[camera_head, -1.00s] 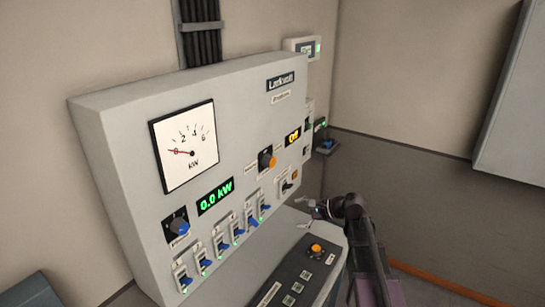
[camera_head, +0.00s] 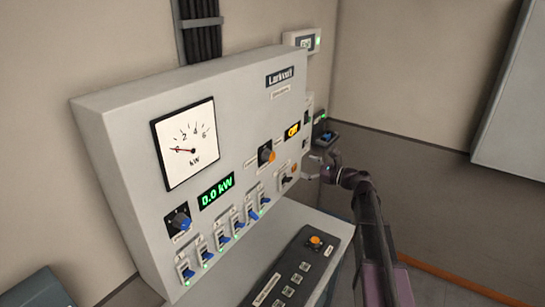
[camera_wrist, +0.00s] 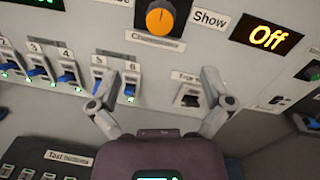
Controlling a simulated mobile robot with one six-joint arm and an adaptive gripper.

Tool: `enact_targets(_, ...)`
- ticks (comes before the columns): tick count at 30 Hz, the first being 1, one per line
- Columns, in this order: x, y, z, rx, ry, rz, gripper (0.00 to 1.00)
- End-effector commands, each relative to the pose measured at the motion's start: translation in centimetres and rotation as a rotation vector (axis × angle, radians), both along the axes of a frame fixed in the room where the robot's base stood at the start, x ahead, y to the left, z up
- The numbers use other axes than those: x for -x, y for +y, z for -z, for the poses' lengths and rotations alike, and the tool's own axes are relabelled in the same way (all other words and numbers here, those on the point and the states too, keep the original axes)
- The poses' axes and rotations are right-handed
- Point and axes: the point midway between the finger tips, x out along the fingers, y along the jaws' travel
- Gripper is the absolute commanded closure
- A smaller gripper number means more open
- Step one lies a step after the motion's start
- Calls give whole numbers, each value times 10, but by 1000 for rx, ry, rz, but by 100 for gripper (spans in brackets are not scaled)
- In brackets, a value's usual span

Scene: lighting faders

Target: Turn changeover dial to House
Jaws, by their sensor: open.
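The changeover dial is an orange knob on a black plate, on the upright panel face. It shows in the head view (camera_head: 266,154) and at the top of the wrist view (camera_wrist: 160,17). A "Show" label (camera_wrist: 210,18) sits to its right; the label on its left is cut off. A partly legible "Change..." label lies below it. My gripper (camera_wrist: 157,75) is open and empty, its fingers apart below the dial in the wrist view. In the head view my gripper (camera_head: 317,168) is in front of the panel's right side, apart from the dial.
An amber "Off" display (camera_wrist: 267,38) is right of the dial. Numbered blue switches (camera_wrist: 67,74) line the panel to the left, and a small dark switch (camera_wrist: 190,95) shows between my fingers. A console with an orange button (camera_head: 315,240) stands below. Another, blue dial (camera_head: 181,222) is at the left.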

Motion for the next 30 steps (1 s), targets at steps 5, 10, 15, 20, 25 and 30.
enact_targets(5, -4, 7, 0, 1, -1, -1, 1)
enact_targets(10, -12, 21, 0, 1, 0, -3, 1)
enact_targets(15, -24, 42, 0, 1, 0, -3, 1)
enact_targets(20, -36, 63, 0, 1, 0, -3, 1)
enact_targets(25, -49, 86, 0, 1, 0, -3, 1)
enact_targets(30, -59, 105, 0, 1, 0, -3, 1)
